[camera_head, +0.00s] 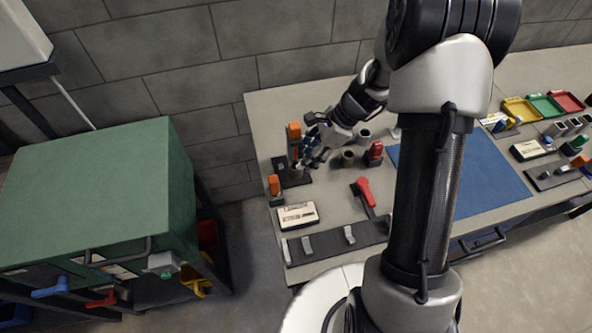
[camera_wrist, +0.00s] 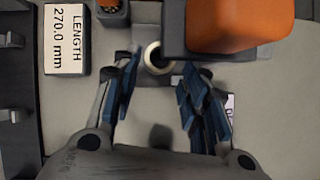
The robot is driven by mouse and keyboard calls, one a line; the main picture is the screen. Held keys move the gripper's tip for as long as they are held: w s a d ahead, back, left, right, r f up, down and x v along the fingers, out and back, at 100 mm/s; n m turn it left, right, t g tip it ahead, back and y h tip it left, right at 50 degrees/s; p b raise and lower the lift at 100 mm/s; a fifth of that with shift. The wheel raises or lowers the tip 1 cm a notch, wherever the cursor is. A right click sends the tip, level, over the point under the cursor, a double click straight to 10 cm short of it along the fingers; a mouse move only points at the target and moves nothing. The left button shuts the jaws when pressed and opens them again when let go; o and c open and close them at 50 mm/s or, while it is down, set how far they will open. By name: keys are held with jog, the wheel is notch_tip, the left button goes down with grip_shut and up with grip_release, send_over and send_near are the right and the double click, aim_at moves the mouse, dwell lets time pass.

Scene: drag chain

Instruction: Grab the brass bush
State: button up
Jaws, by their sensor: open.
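A pale, cream-coloured ring (camera_wrist: 155,58) with a dark hole, which looks like the brass bush, shows in the wrist view. It lies just beyond and between my fingertips, partly overlapped by a dark block with an orange top (camera_wrist: 228,25). My gripper (camera_wrist: 160,75) is open, with one blue-padded finger on each side and nothing held. In the head view my gripper (camera_head: 312,158) is low over the left part of the bench, beside a dark fixture (camera_head: 292,177) with an orange-topped post (camera_head: 294,132). My fingers largely hide the ring there.
A second orange-topped post (camera_head: 274,186) and a length display (camera_head: 297,216) stand on the bench (camera_head: 268,108) nearby. A brownish cylinder (camera_head: 347,158), a grey cylinder (camera_head: 363,137), a red-topped block (camera_head: 374,152) and a red-handled tool (camera_head: 366,193) are to the right. The blue mat (camera_head: 485,180) looks mostly clear.

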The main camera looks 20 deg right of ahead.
jog(key=b+x, duration=0.1)
jog(key=x, duration=0.3)
jog(key=shift+a+f+b, duration=0.2)
jog(key=shift+a+b, duration=0.1)
jog(key=shift+b, duration=0.05)
jog(key=shift+r, duration=0.1)
jog(key=shift+c, duration=0.5)
grip_shut()
